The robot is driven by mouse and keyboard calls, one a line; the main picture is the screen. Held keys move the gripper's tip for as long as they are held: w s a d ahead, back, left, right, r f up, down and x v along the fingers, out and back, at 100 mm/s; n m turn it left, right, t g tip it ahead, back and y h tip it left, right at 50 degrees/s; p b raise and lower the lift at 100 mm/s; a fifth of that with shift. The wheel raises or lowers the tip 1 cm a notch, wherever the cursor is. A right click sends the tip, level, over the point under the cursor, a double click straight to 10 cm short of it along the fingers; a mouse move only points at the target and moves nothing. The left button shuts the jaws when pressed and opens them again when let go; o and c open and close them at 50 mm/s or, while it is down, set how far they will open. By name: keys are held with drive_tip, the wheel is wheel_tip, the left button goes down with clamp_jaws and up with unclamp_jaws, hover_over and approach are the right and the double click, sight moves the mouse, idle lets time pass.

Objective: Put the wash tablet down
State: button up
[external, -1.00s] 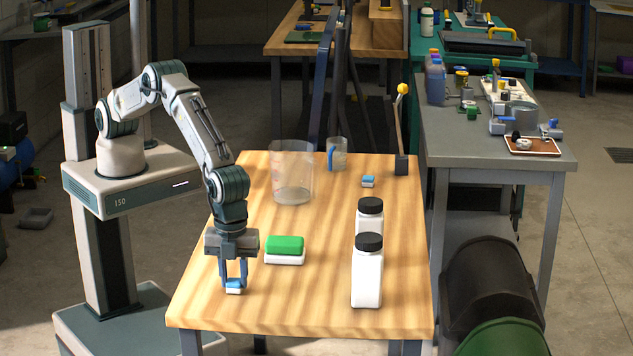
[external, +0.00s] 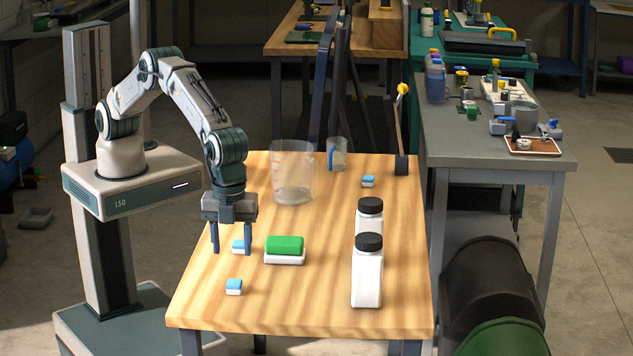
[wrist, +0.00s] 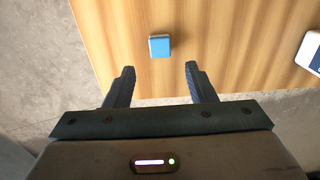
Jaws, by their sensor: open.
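A small wash tablet, blue on top and white below, lies on the wooden table near its front left (external: 234,287). Nothing holds it. My gripper (external: 232,251) is open, above and behind this tablet in the external view. A second blue-and-white tablet (external: 238,246) shows between the fingers in that view, partly covered by one of them. In the wrist view, my open fingers (wrist: 159,84) have nothing between them. One blue tablet (wrist: 159,46) lies on the table beyond the tips; I cannot tell which one it is.
On the wooden table (external: 320,290) are a green-and-white block (external: 285,251), two white bottles with black lids (external: 367,282) (external: 370,206), a clear beaker (external: 292,175), a smaller clear jug (external: 339,156) and a third tablet (external: 368,181). The front middle is clear.

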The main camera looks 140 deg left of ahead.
drive_tip(key=s+a+r+n, duration=0.2)
drive_tip(key=s+r, duration=0.5)
drive_tip(key=r, duration=0.5)
drive_tip(key=s+a+r+n+t, duration=0.15)
drive_tip(key=s+r, duration=0.45)
drive_tip(key=s, duration=0.6)
drive_tip(key=s+a+f+n, duration=0.1)
drive_tip(key=s+f+n, duration=0.1)
drive_tip(key=s, duration=0.9)
drive_tip(key=s+a+f+n+t, duration=0.1)
drive_tip(key=s+a+f+n, duration=0.1)
drive_tip(key=s, duration=1)
drive_tip(key=shift+s+a+n, duration=0.3)
drive_tip(key=shift+n, duration=0.35)
drive_tip(key=shift+r, duration=0.1)
drive_tip(key=shift+r+p, duration=0.7)
